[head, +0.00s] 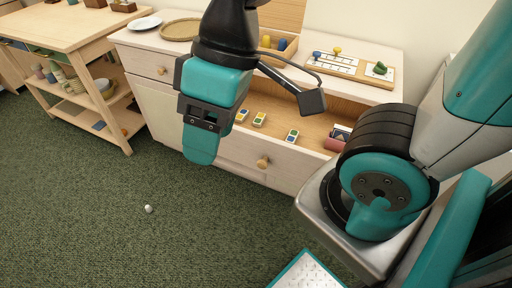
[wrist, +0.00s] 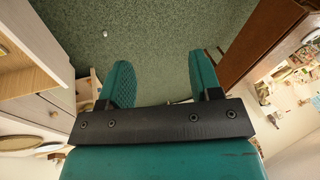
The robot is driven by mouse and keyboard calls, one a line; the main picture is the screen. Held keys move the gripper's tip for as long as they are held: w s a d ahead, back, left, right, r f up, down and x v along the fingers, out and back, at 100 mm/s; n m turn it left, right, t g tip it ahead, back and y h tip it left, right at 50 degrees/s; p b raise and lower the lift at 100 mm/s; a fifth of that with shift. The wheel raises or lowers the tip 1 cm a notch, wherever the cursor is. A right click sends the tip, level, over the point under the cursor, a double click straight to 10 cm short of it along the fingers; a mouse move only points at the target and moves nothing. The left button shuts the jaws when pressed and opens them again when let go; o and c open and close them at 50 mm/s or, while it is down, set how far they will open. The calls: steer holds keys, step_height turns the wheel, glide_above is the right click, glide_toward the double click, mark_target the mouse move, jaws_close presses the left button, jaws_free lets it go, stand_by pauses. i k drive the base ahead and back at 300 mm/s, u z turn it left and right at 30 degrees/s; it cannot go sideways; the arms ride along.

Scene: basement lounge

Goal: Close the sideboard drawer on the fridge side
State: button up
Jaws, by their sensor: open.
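The pale wooden sideboard (head: 143,41) stands along the wall. Its right-hand drawer (head: 232,148) is pulled open, with a round wooden knob (head: 262,162) on its front. Several small coloured blocks (head: 259,119) and a reddish item (head: 336,140) lie inside. The left-hand drawer (head: 145,62) looks shut. My gripper (head: 201,150) hangs at the left end of the open drawer, hiding part of it; I cannot tell if it touches. In the wrist view my gripper (wrist: 162,75) is open and empty between its two teal fingers. I cannot make out a fridge.
On the sideboard top are a white plate (head: 145,23), a round woven tray (head: 180,30), a wooden box (head: 278,45) and a game board (head: 350,68). A wooden shelf table (head: 62,28) stands at left.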

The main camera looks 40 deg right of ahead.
mark_target(265, 149)
steer(key=z, duration=1)
steer(key=k, duration=0.85)
steer(key=u, duration=1.05)
steer(key=i, duration=0.5)
steer(key=z, duration=0.05)
